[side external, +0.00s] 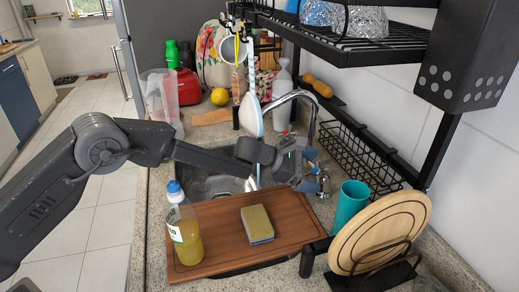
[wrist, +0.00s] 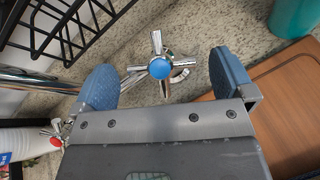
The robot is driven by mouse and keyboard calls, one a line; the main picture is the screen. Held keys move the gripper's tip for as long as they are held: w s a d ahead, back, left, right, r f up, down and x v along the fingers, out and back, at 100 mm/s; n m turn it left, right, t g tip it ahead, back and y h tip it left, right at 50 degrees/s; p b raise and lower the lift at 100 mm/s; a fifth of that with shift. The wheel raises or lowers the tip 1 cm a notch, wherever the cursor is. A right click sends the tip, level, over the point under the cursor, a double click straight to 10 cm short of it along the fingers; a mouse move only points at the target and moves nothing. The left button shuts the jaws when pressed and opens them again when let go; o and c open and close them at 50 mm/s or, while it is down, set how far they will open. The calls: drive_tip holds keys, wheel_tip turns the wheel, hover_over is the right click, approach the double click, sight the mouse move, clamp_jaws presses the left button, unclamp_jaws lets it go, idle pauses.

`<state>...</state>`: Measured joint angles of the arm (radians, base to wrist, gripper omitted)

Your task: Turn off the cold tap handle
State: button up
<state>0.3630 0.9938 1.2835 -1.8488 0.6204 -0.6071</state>
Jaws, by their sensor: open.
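The cold tap handle (wrist: 161,68) is a chrome cross with a blue centre cap, standing over the speckled counter in the wrist view. My gripper (wrist: 165,77) is open, with one blue finger on each side of the handle and visible gaps to both. In the side external view my gripper (side external: 311,169) is at the tap behind the sink, and the chrome handle (side external: 323,180) shows partly beside the fingers. A red-capped tap handle (wrist: 55,141) is at the lower left of the wrist view. A thin pale streak, perhaps water, shows above the sink (side external: 205,186).
A black wire basket (side external: 360,158) and a teal cup (side external: 350,206) stand close to the tap. The chrome spout (side external: 305,97) arches beside my gripper. A cutting board (side external: 215,222) with a bottle (side external: 184,228) and sponge (side external: 257,224) lies in front. The black rack (side external: 350,48) hangs overhead.

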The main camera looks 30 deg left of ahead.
drive_tip(key=n+t, duration=0.1)
drive_tip(key=n, duration=0.2)
drive_tip(key=shift+s+d+y, duration=0.1)
drive_tip(key=shift+s+y, duration=0.05)
drive_tip(key=shift+y, duration=0.25)
drive_tip(key=shift+s+a+r+n+t, duration=0.2)
drive_tip(key=shift+a+n+t, duration=0.1)
drive_tip(key=shift+n+t, duration=0.15)
drive_tip(key=v, duration=0.4)
drive_tip(key=shift+s+a, duration=0.2)
drive_tip(key=shift+a, duration=0.15)
drive_tip(key=s+a, duration=0.2)
drive_tip(key=a, duration=0.1)
drive_tip(key=s+a, duration=0.5)
drive_tip(key=shift+a, duration=0.3)
drive_tip(key=s+a+r+m+g, duration=0.2)
drive_tip(key=s+r+m+g, duration=0.2)
drive_tip(key=s+r+m, duration=0.9)
wheel_tip(320, 180, up, 4)
drive_tip(key=shift+r+y, duration=0.1)
drive_tip(key=shift+y, duration=0.3)
drive_tip(key=shift+s, duration=0.1)
